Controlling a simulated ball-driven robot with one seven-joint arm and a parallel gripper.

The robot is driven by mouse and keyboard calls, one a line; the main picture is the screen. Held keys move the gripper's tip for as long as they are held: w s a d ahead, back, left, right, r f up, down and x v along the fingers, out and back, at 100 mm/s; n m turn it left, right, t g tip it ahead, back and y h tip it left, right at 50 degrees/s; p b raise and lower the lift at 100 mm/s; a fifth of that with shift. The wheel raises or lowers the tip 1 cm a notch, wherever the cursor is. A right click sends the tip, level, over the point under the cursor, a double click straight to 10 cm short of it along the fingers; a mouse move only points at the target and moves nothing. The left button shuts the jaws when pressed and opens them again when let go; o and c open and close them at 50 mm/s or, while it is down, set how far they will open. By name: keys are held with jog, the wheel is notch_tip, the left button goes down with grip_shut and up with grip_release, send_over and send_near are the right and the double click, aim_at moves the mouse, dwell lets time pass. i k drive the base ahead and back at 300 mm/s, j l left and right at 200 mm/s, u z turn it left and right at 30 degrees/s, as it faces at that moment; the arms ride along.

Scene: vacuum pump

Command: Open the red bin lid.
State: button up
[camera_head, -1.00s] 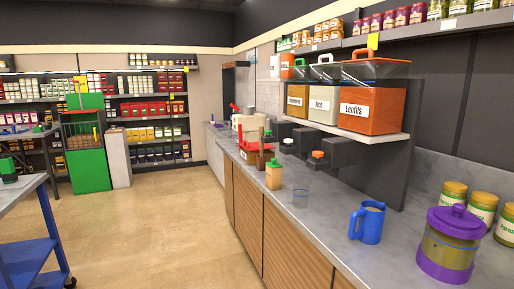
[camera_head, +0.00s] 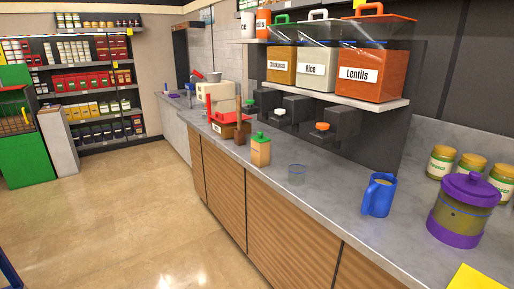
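The red-orange bin labelled Lentils (camera_head: 370,85) stands at the right end of the wall shelf above the counter. Its clear lid (camera_head: 380,30), with a red handle (camera_head: 370,8) on top, sits over the bin and looks closed. The handle is near the top edge of the picture. To its left on the same shelf are the Rice bin (camera_head: 311,78) with a white handle and a tan bin (camera_head: 281,72) with a green handle. My gripper is not in view.
Dark dispensers (camera_head: 338,132) hang under the shelf. Floor (camera_head: 130,215) at left is clear.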

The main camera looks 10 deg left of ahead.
aim_at(228, 118)
jog(key=i+j+u, duration=0.75)
jog(key=i+u, duration=0.2)
jog(key=i, duration=0.2)
jog(key=i+u, duration=0.35)
jog(key=i+j, duration=0.05)
